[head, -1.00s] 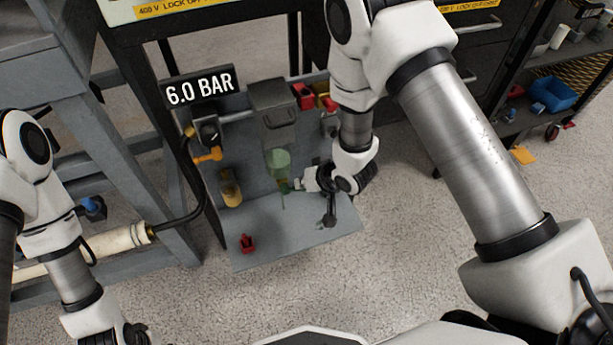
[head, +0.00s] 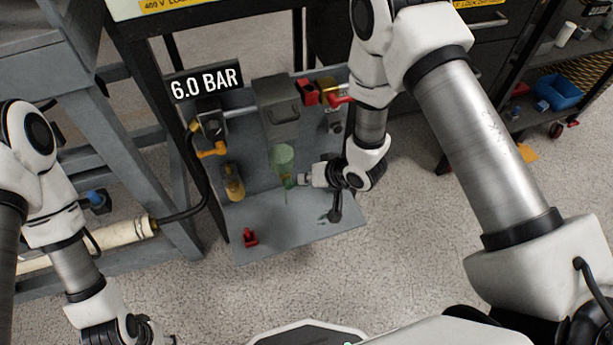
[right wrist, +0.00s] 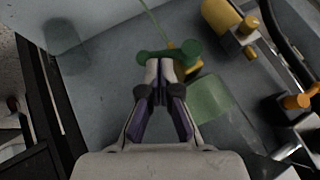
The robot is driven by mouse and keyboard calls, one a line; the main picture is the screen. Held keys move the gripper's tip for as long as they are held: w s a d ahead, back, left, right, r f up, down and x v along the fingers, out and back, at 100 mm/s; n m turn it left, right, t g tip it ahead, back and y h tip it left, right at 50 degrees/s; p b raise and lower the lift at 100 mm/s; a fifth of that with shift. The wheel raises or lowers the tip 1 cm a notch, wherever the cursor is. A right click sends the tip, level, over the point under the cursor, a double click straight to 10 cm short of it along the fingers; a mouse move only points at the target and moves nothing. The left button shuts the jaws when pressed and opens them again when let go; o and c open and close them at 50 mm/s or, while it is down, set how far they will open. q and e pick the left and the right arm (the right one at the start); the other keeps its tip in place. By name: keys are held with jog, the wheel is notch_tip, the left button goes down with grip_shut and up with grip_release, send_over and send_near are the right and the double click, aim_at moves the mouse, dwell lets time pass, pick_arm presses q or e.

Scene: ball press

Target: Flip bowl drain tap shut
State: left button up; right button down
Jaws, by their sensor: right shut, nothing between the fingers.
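The drain tap's green lever (right wrist: 168,57) shows in the right wrist view, lying crosswise just beyond my fingertips, with a brass-yellow body (right wrist: 190,48) partly behind it. The translucent green bowl (head: 284,155) hangs under a grey housing, and the tap (head: 289,181) sits at its lower end. The bowl also shows in the right wrist view (right wrist: 208,101). My right gripper (head: 301,179) is shut and empty, its tips at or against the lever; contact is unclear. My left gripper (head: 152,332) is at the bottom left edge, cut off and away from the tap.
A grey panel and shelf (head: 290,228) carry the parts. A 6.0 BAR sign (head: 206,83) stands above an orange lever (head: 212,149). A yellow cylinder (head: 233,184) is left of the bowl. A small red piece (head: 250,237) lies on the shelf. The floor in front is clear.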

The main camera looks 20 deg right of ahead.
jog(key=shift+d+f+y, duration=0.1)
jog(key=shift+f+y, duration=0.15)
jog(key=shift+y, duration=0.25)
jog(key=f+m+y+b, duration=0.1)
jog(key=y+b, duration=0.1)
jog(key=y, duration=0.1)
jog(key=f+m+t+y+b, duration=0.1)
jog(key=f+m+y+b, duration=0.1)
jog(key=a+f+m+t+y+b, duration=0.1)
jog(key=y+b, duration=0.2)
jog(key=shift+f+m+y, duration=0.3)
jog(key=shift+a, duration=0.2)
jog(key=shift+d, duration=0.1)
dwell(0.6)
